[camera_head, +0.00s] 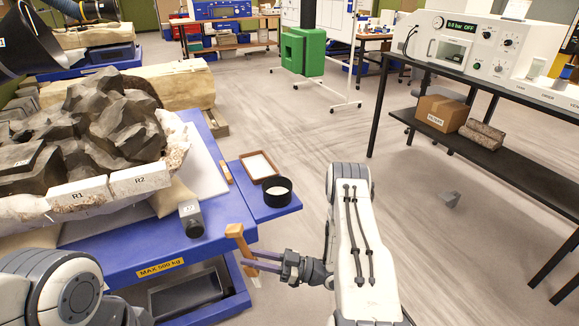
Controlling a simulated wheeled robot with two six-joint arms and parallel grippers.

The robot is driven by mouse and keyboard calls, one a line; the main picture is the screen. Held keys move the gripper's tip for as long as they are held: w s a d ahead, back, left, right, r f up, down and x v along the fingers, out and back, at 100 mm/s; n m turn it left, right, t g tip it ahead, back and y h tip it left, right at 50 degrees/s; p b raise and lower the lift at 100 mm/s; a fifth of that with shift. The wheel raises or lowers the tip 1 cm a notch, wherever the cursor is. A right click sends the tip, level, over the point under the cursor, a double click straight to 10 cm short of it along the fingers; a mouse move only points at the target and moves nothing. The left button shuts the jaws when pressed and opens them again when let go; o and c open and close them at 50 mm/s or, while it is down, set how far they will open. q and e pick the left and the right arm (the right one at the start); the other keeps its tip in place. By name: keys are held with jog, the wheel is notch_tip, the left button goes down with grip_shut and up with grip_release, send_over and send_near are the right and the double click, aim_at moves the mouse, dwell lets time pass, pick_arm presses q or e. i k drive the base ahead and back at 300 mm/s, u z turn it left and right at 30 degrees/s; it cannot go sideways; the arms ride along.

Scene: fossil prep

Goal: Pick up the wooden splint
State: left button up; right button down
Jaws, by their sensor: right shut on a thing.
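The wooden splint (241,243) is a light brown wooden piece, wider at its top end, and stands roughly upright off the front right corner of the blue table. My right gripper (248,262) is shut on it, with its fingers across the lower part. The splint's top end overlaps the table edge in the picture; I cannot tell if they touch. My left arm shows at the lower left, but its gripper is out of view.
The blue table (130,262) bears a large dark fossil block in white jackets (139,180). A side shelf holds a black round dish (277,190) and a framed tray (260,166). A thin wooden strip (226,172) lies nearby. Open floor lies to the right.

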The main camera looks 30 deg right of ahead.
aim_at(226, 171)
jog(key=z, duration=2.4)
jog(key=i, duration=2.95)
jog(key=u, duration=2.15)
jog(key=i, duration=1.5)
